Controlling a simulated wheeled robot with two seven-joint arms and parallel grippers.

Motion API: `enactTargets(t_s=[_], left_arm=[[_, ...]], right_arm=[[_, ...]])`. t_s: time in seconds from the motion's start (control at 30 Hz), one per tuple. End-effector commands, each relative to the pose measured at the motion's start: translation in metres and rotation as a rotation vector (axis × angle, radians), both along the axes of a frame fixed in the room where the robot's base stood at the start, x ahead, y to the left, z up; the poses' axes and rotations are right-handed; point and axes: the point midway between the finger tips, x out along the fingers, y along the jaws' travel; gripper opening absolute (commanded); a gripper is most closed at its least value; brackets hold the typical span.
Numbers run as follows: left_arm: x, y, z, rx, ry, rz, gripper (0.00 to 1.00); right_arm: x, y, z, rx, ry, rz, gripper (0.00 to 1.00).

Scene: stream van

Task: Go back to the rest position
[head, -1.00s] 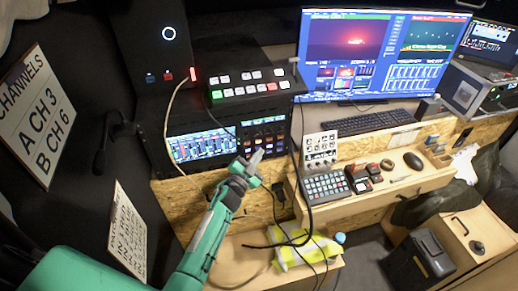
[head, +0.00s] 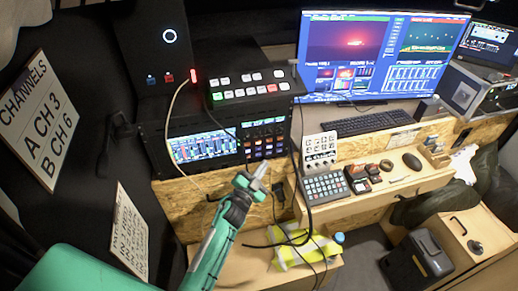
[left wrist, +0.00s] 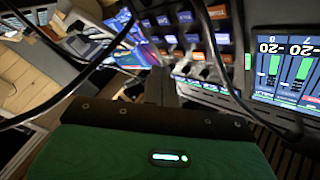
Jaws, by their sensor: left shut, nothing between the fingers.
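My left gripper (head: 257,174) is at the end of the green arm that comes in from the lower left of the head view. It is shut and empty, in the air in front of the wooden panel below the rack mixer (head: 205,147). In the left wrist view the closed fingers (left wrist: 161,88) point toward the mixer's lit buttons and level meters (left wrist: 285,70). My right gripper is not in view.
Black cables (head: 308,190) hang close to the right of my left gripper. A wooden desk (head: 400,183) with a keypad (head: 325,186) and keyboard (head: 374,123) stands to the right. A yellow-white bundle (head: 305,252) lies on a low wooden surface.

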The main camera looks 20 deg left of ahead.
Motion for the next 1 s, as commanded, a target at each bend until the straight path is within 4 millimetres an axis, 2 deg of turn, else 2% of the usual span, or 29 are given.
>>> enactTargets(t_s=[0.2,0.73,0.77,0.87,0.97,1.0], left_arm=[[-0.013,-0.009,0.001,-0.002,0.000,0.001,0.00],[-0.015,-0.009,-0.003,-0.004,0.007,0.001,0.00],[-0.016,-0.009,-0.008,-0.006,0.016,0.002,0.00],[-0.023,-0.009,-0.042,-0.028,0.087,0.010,0.00],[-0.040,-0.008,-0.101,-0.066,0.213,0.024,0.00],[-0.051,-0.007,-0.130,-0.083,0.275,0.034,0.00]], right_arm=[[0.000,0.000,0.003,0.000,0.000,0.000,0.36],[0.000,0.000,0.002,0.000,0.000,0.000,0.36],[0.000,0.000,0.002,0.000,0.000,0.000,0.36],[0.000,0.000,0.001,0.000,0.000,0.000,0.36],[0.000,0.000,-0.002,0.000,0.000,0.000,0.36],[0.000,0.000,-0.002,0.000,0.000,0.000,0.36]])
